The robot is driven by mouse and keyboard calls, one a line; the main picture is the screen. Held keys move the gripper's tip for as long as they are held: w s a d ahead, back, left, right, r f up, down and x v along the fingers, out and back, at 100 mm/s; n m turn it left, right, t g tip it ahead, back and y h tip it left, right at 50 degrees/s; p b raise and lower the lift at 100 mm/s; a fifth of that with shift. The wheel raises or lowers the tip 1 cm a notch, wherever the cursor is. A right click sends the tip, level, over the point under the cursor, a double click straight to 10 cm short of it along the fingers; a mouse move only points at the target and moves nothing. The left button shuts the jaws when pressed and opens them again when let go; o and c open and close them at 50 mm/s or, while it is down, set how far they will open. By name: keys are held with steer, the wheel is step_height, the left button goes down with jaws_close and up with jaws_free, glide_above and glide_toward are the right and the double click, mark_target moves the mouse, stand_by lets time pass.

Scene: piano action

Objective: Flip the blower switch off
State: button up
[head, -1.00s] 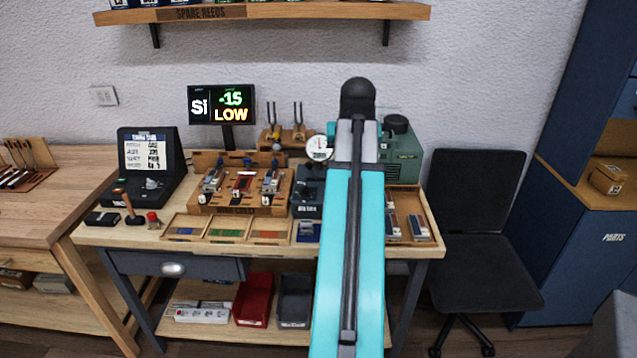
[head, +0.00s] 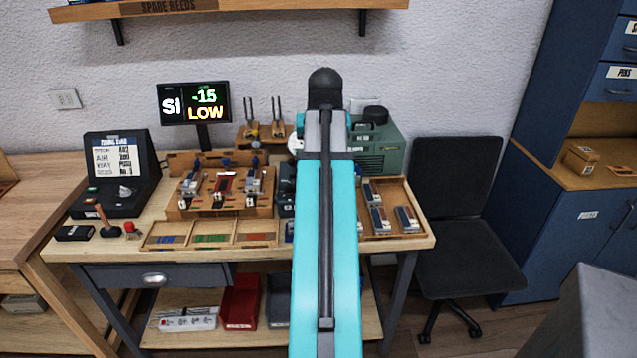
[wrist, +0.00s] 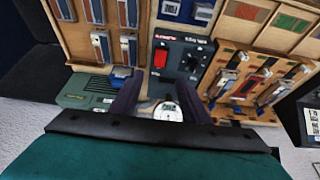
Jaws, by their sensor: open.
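The dark control box (wrist: 182,62) shows in the wrist view, with a red rocker switch (wrist: 160,57) beside its upside-down lettering and a black knob (wrist: 193,62) to the right. Whether the switch is on or off I cannot tell. My gripper (wrist: 158,90) is open and empty, with its two dark fingers apart below the box in the wrist view. The fingers look clear of the switch. In the head view my teal arm hides the gripper and most of the control box (head: 287,187).
A round gauge (wrist: 168,112) shows between the fingers. The green machine (head: 378,148) stands behind at the right. A wooden rack (head: 220,205) holds reed parts left of the arm. A display (head: 194,104) reads -15 LOW. A black chair (head: 456,180) stands right of the bench.

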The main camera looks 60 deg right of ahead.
steer(key=shift+p+x, duration=0.7)
steer(key=shift+x, duration=6)
